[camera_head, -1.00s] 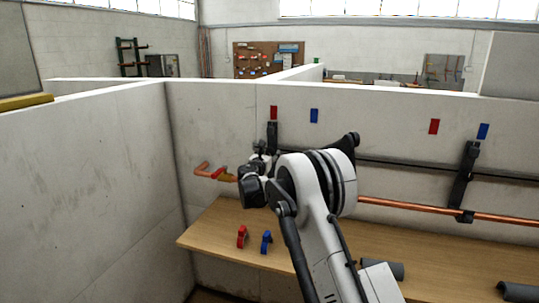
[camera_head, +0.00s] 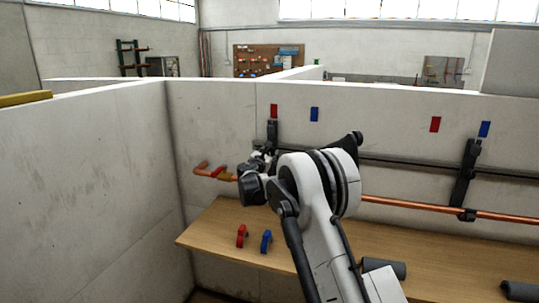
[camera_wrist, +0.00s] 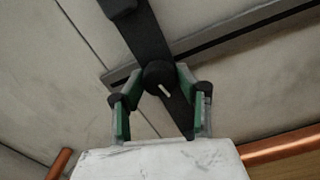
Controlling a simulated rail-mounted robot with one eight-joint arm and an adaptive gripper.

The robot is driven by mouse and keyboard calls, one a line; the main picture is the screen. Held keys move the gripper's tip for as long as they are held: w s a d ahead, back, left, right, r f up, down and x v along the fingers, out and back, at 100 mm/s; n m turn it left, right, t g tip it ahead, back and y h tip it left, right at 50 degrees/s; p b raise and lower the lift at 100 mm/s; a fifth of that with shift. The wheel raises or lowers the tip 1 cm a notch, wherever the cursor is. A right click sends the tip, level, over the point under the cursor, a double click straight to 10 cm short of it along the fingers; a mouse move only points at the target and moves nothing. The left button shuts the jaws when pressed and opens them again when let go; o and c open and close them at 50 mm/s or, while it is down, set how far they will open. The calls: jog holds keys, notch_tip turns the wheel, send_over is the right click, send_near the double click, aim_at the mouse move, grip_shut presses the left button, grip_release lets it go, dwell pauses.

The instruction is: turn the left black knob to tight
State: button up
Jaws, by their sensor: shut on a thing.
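The left black knob (camera_wrist: 156,74) is round and dark with a pale mark line. It sits on a black upright bracket (camera_wrist: 143,35) on the wall. In the wrist view my gripper (camera_wrist: 159,72) has its green-lined fingers on either side of the knob, closed on it. The pale line points down and slightly right. In the head view my gripper (camera_head: 260,160) is in front of the left bracket, whose top (camera_head: 272,130) shows; my wrist hides the knob there. The right bracket (camera_head: 466,175) stands farther right.
A wooden bench (camera_head: 215,228) below holds a red clip (camera_head: 241,235), a blue clip (camera_head: 266,241) and dark grey cylinders (camera_head: 385,269). A partition wall closes the left.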

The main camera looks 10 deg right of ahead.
jog(key=o, duration=1.2)
jog(key=shift+c, duration=0.2)
jog(key=shift+s, duration=0.1)
jog(key=v, duration=1.2)
